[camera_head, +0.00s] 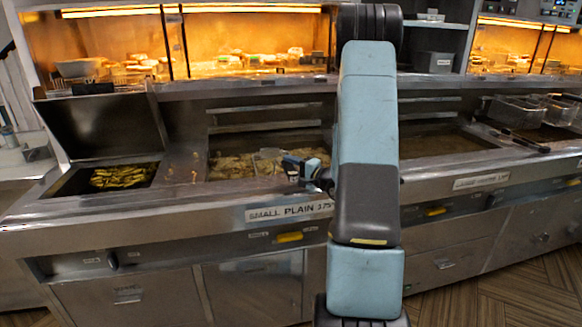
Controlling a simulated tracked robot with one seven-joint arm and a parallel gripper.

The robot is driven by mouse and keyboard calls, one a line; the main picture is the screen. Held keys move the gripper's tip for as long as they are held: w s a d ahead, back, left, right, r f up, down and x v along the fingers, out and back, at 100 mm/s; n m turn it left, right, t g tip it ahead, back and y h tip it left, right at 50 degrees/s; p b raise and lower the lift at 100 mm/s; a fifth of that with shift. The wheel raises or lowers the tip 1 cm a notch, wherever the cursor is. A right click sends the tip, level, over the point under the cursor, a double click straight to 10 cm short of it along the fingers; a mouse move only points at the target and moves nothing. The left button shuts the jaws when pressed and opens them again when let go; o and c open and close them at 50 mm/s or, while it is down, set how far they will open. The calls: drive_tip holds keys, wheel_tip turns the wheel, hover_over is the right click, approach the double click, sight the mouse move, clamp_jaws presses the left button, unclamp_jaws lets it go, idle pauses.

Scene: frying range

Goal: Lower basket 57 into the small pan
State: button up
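The small pan (228,172) is set in the steel range left of my arm, above a label reading "SMALL PLAIN 175". Pale golden food or foam covers much of its surface. A small wire basket shape (268,160) shows in the pan, just left of my gripper (297,170); no number is readable on it. My gripper is at the pan's right front side, small and partly behind my arm. Its fingers are too small to tell open from shut, or whether they touch the basket. My arm hides the area right of the gripper.
A left pan (125,177) holds yellow-green food under a raised steel lid (103,127). A larger oil pan (440,143) lies right of my arm. Wire baskets (517,111) rest at the far right. A lit food shelf (250,68) runs behind.

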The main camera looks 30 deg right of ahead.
drive_tip(key=shift+o, duration=1.3)
drive_tip(key=v, duration=1.3)
drive_tip(key=shift+s+d, duration=0.15)
drive_tip(key=shift+s, duration=0.2)
